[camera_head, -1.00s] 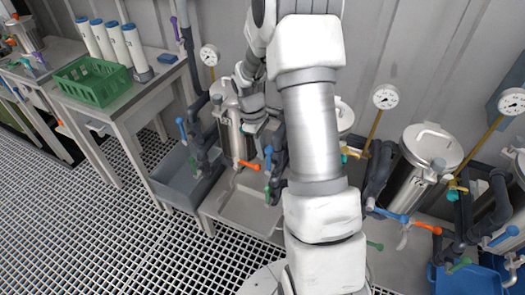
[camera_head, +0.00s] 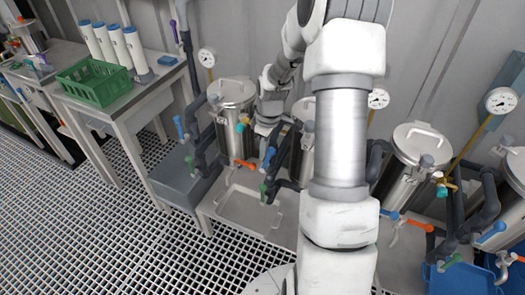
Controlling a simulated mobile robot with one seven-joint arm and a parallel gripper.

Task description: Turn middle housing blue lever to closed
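A steel housing (camera_head: 298,155) stands in the middle, largely hidden behind my arm. A blue lever (camera_head: 268,159) sits on the dark pipework just left of it, slanting down to the left. A green lever (camera_head: 263,190) is below it. My gripper (camera_head: 266,128) is between the left housing and this middle housing, close above the blue lever. Its fingers are too small and covered to tell whether they are open or whether they touch the lever.
Another steel housing (camera_head: 233,105) with an orange lever (camera_head: 244,164) stands to the left. A lidded housing (camera_head: 418,150) stands to the right, with blue and orange levers near its base. A green crate (camera_head: 92,80) is on the left bench. The grated floor at the front left is clear.

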